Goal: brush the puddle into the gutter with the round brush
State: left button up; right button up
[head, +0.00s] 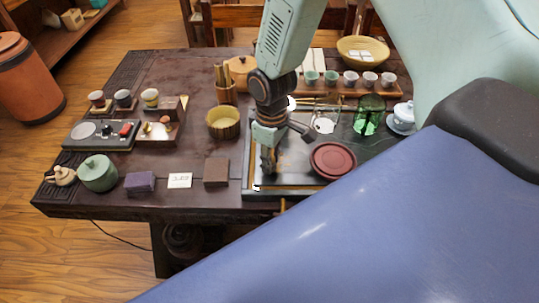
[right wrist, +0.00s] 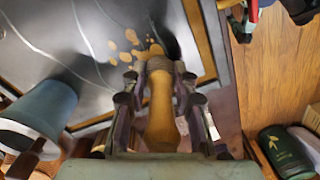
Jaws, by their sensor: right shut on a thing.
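My right gripper (head: 268,150) points down over the left part of the dark tea tray (head: 290,184). In the right wrist view its fingers (right wrist: 155,95) are shut on the round brush (right wrist: 160,120), whose pale wooden handle lies between them. The brush's far end is at the puddle (right wrist: 127,42), several amber drops and patches on the dark tray surface. I cannot tell if the bristles touch it. The gutter (right wrist: 203,40) looks like a tan strip along the tray edge, beside the puddle. In the head view the gripper hides the puddle. My left gripper is not in view.
A round dark red tea cake or lid (head: 333,160) lies on the tray close right of my gripper. A green glass (head: 369,115) and lidded white cup (head: 402,117) stand farther right. A yellow bowl (head: 223,122) is left. A brown block (head: 216,172) lies left of the tray.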

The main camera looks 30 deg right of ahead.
notch_tip(320, 180, up, 2)
jog(key=shift+w, duration=0.1)
jog(key=shift+d+r+p, duration=0.15)
jog(key=shift+r+p, duration=0.45)
jog(key=shift+p, duration=0.4)
notch_tip(320, 180, up, 5)
jog(key=p, duration=0.4)
jog(key=shift+f+p, duration=0.15)
jog(key=shift+p, duration=0.25)
